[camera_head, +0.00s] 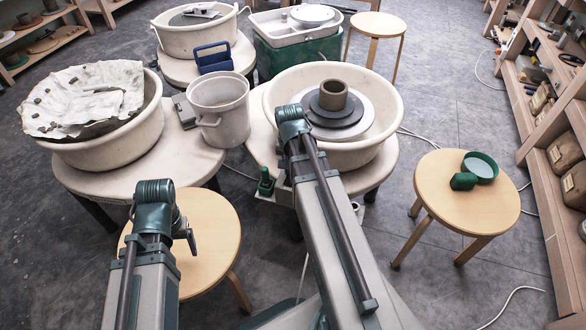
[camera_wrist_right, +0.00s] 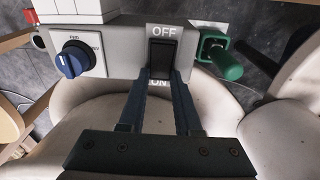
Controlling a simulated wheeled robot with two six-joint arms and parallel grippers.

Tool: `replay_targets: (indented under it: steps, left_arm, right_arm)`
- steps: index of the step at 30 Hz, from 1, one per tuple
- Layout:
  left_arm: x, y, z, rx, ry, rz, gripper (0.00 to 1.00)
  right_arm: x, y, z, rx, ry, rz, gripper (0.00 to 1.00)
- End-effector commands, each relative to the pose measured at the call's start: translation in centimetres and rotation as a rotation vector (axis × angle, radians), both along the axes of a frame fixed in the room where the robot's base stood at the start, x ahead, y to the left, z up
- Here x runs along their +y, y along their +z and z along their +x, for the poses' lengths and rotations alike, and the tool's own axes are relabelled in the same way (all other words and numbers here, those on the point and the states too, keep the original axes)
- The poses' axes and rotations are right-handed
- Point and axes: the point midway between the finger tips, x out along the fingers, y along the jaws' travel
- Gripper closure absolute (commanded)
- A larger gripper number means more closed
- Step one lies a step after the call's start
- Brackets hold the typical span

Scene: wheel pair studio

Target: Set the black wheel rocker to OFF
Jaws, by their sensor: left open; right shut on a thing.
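The black rocker (camera_wrist_right: 162,55) sits upright in the grey control box (camera_wrist_right: 122,48) in the right wrist view, with OFF printed at its far end and ON at its near end. I cannot tell which end is pressed in. My right gripper (camera_wrist_right: 161,77) has its two dark fingers closed in on the rocker's near end, by the ON label. In the head view my right arm hides the rocker and most of the box. My left gripper (camera_head: 187,233) is open and empty over a round wooden stool (camera_head: 210,270), far left of the box.
A blue knob (camera_wrist_right: 74,59) is left of the rocker and a green handle (camera_wrist_right: 220,58) right of it. The wheel's white basin (camera_head: 380,100) holds a clay cylinder (camera_head: 333,95). A bucket (camera_head: 220,110) stands close by. Another stool (camera_head: 450,205) carries green items.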

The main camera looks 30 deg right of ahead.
Motion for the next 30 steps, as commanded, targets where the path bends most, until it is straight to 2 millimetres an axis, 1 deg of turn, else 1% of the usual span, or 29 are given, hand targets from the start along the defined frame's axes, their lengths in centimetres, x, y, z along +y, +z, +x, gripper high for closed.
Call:
replay_targets:
  steps: [1,7,17,18,22,30]
  left_arm:
    - [0.0,-0.14,0.0,0.0,0.0,0.0,0.21]
    - [-0.01,-0.69,0.01,0.0,-0.001,-0.001,0.21]
    - [-0.02,-0.64,0.01,0.0,-0.001,-0.001,0.21]
    - [-0.02,-0.64,0.01,0.0,-0.001,-0.001,0.21]
    - [-0.02,-0.63,0.01,0.0,-0.001,-0.001,0.21]
    - [-0.02,-0.61,0.0,0.0,-0.001,-0.001,0.21]
  right_arm:
    - [0.42,-0.02,-0.68,-0.031,0.004,-0.035,1.0]
    - [0.61,0.08,-0.68,-0.122,0.002,-0.142,1.0]
    - [0.49,0.22,-0.43,-0.133,0.0,-0.154,1.0]
    - [0.48,0.22,-0.44,-0.132,0.0,-0.153,0.61]
    - [0.48,0.22,-0.43,-0.132,0.0,-0.153,0.38]
    - [0.48,0.24,-0.43,-0.132,0.0,-0.153,0.38]
